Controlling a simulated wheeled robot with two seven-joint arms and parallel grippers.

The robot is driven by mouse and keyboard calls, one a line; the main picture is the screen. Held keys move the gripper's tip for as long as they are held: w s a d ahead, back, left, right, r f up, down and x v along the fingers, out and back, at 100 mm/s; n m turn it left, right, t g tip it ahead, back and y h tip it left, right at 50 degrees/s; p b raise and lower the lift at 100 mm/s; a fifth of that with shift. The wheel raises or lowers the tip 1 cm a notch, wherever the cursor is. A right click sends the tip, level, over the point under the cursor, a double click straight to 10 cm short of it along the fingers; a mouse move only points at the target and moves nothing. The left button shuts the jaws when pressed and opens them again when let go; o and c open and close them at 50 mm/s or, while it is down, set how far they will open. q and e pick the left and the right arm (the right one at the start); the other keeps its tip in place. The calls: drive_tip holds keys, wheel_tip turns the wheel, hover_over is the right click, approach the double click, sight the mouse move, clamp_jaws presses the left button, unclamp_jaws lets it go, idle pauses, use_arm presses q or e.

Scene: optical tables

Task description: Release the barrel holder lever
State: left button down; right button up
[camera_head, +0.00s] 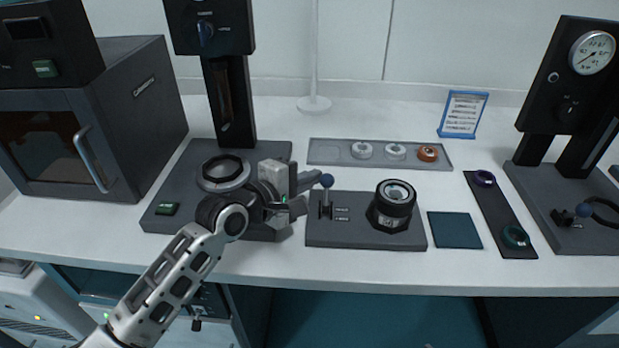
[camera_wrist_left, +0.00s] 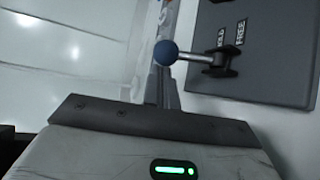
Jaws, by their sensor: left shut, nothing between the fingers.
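The barrel holder base (camera_head: 350,236) is a dark plate on the white table. Its lever (camera_head: 326,194) has a blue ball knob (camera_head: 326,181) and stands up from the plate's left part. A black barrel (camera_head: 394,205) with a round glass top stands in the hexagonal seat on the right part. My left gripper (camera_head: 312,193) is shut and empty, its fingertips just left of the lever. In the left wrist view the fingers (camera_wrist_left: 167,92) point at the blue knob (camera_wrist_left: 166,52); touching cannot be told. The lever pivot (camera_wrist_left: 222,64) is beside the HOLD and FREE labels. My right gripper is out of view.
A grey tray (camera_head: 322,152) with small round parts lies behind the holder. A teal pad (camera_head: 455,230) and a dark strip with rings (camera_head: 498,212) lie to its right. A press-like stand (camera_head: 185,190) is at left, beside a dark oven (camera_head: 120,110). A gauge stand (camera_head: 560,180) is at right.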

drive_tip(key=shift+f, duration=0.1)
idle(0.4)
use_arm(q)
drive_tip(key=shift+s+r+m+t, duration=0.1)
drive_tip(key=shift+s+m+t, duration=0.05)
drive_tip(key=shift+m+t, duration=0.15)
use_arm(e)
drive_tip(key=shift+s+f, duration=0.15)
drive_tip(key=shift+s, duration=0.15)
use_arm(q)
drive_tip(key=shift+s+r+h, duration=0.1)
drive_tip(key=shift+s+h, duration=0.05)
drive_tip(key=shift+h, duration=0.15)
